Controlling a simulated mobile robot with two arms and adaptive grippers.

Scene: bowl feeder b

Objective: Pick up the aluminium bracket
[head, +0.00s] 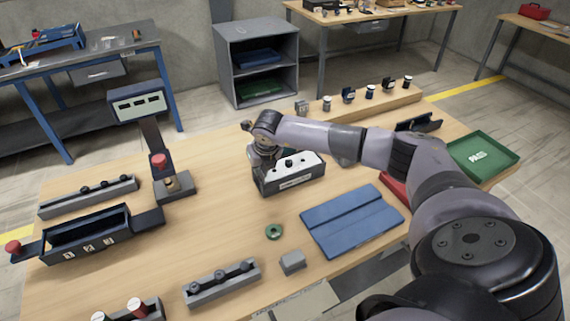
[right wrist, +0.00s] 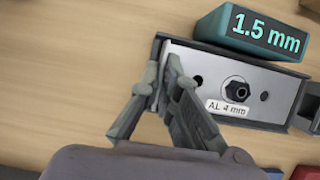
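The aluminium bracket (right wrist: 272,82), a pale metal plate labelled "AL 4 mm", lies on a dark fixture block (right wrist: 302,104) in the right wrist view, with a black nut and dark holes on it. In the head view the bracket (head: 303,164) tops the fixture near the table's middle. My right gripper (right wrist: 161,74) is at the left end of the plate, its fingertips close together on either side of a thin upright edge. Whether they press on it cannot be told. In the head view this gripper (head: 254,160) is partly hidden by its wrist. My left gripper is not in view.
A teal "1.5 mm" block (right wrist: 262,32) stands close beside the fixture. A blue mat (head: 350,222), a green ring (head: 274,231) and a small grey block (head: 292,262) lie in front. A green tray (head: 482,158) is at right.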

